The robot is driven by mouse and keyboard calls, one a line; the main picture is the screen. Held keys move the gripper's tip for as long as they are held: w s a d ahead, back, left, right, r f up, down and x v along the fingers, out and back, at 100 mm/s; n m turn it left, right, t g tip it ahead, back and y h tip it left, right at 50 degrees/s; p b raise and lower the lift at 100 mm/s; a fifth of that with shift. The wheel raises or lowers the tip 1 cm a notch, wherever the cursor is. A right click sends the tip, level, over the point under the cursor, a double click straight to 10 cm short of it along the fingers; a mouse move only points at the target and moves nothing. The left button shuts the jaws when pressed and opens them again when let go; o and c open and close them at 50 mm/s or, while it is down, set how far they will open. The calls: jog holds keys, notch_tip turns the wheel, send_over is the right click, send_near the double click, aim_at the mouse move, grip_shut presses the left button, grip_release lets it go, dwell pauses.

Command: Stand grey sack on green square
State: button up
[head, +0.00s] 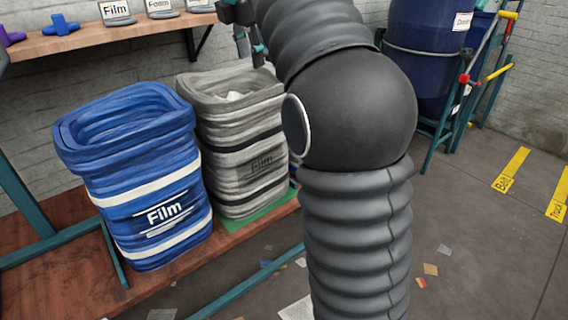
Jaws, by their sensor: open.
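The grey sack (235,150), marked "Film" with dark and white bands, stands upright at the left of my arm in the head view. Its open top shows something whitish inside. The green square (262,214) shows as a strip under the sack's front and right foot; the rest is hidden beneath it. My gripper (250,50) shows in part just above the sack's back right rim, partly behind my arm. It is open and has nothing visible between its fingers. Whether it touches the rim cannot be told.
A blue "Film" sack (135,180) stands close on the left on the same brown platform (50,280). A shelf (110,38) with labels runs behind. Blue drums (425,50) on a teal frame stand back right. Scraps litter the floor; yellow floor labels (510,170) lie at right.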

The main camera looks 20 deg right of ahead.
jog(key=s+a+f+m+t+y, duration=0.1)
jog(key=s+f+m, duration=1)
jog(key=s, duration=0.4)
jog(key=s+a+f+m+t+y, duration=0.1)
jog(key=s+f+m, duration=0.9)
jog(key=s, duration=0.5)
notch_tip(320, 180, down, 3)
jog(key=shift+s+r+m+t, duration=0.15)
jog(key=shift+s+m+t, duration=0.15)
jog(key=shift+m, duration=0.1)
